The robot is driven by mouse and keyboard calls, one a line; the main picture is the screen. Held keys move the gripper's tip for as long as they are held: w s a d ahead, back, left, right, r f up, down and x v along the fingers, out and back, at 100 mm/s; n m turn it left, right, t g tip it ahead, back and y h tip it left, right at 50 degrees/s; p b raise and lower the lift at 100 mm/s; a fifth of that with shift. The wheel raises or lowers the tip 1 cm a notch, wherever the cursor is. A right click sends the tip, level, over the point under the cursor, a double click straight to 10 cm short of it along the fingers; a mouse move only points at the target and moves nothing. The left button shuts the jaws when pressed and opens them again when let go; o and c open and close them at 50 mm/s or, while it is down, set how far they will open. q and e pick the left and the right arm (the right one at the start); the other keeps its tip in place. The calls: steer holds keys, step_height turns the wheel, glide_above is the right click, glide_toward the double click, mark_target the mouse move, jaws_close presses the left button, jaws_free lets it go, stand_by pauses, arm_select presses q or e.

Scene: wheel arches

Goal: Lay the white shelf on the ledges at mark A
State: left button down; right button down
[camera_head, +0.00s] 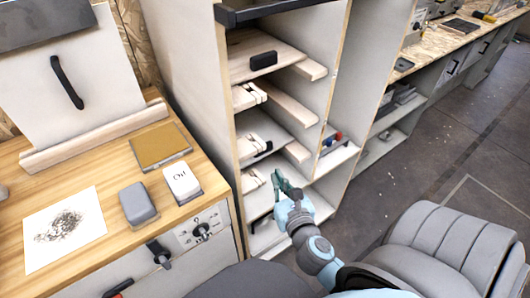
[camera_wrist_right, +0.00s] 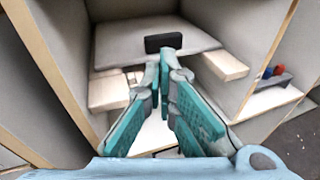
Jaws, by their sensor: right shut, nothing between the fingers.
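The white shelf (camera_head: 249,139) with a black handle is inside the tall cabinet, at a middle level. In the right wrist view, the pale shelf (camera_wrist_right: 120,52) lies level above a right wooden ledge (camera_wrist_right: 224,66) and a left ledge (camera_wrist_right: 106,92), its black handle facing me. My right gripper (camera_head: 277,175) is shut and empty, below and in front of the shelf in the head view. Its teal fingers (camera_wrist_right: 165,60) show in the wrist view, just in front of the shelf edge, apart from the handle as far as I can tell. Mark A is not readable. My left gripper is not in view.
A wooden shelf (camera_head: 258,56) with a black handle sits higher in the cabinet. Other ledges (camera_head: 289,107) line its walls. A side compartment (camera_head: 337,153) holds red and blue items. A counter with a leaning white panel (camera_head: 78,88) stands left; open floor (camera_head: 430,160) lies right.

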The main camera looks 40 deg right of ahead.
steer(key=b+x, duration=0.1)
steer(key=x, duration=1.1)
steer(key=shift+r+b, duration=0.35)
steer(key=shift+s, duration=0.1)
steer(key=shift+s+a+f+p, duration=0.15)
steer(key=shift+s+a+p, duration=0.1)
steer(key=shift+s+p, duration=0.25)
